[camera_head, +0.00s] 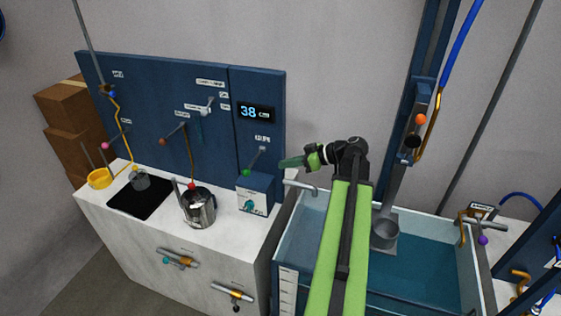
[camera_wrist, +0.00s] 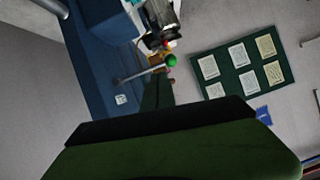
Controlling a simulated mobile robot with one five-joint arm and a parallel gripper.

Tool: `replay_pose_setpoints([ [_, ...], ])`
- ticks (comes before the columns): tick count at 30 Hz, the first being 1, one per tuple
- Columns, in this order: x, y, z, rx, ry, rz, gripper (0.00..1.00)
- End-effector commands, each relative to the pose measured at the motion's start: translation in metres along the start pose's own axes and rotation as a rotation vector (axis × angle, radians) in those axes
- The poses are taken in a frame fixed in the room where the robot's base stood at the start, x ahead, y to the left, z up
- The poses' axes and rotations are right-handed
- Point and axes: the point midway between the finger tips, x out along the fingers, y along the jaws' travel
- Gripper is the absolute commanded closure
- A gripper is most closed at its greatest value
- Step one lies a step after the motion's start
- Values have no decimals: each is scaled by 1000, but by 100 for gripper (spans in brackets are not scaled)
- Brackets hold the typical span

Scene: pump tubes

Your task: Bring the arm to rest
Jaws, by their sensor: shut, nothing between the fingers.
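My arm is the green and black one that rises from the bottom of the head view and bends left at the black wrist joint. My gripper (camera_head: 290,162) points left in front of the blue panel's right edge, in the air above the right end of the counter. It is shut with nothing in it. In the wrist view a dark green gripper part fills the lower middle. The green-knobbed lever (camera_head: 253,160) on the small blue box is just left of and below the gripper in the head view; a green knob (camera_wrist: 170,60) also shows in the wrist view.
A steel jug (camera_head: 199,208) and a yellow ring-shaped holder (camera_head: 99,179) stand on the white counter (camera_head: 224,232). A blue panel (camera_head: 150,95) with a "38 cm" display (camera_head: 256,112) stands behind.

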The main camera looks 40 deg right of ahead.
Motion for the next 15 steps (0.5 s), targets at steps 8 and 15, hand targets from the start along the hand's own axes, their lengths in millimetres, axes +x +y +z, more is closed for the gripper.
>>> replay_pose_setpoints([
  [8,10,-4,-2,-7,-3,-14,100],
  [15,146,-86,-25,-121,-55,-237,100],
])
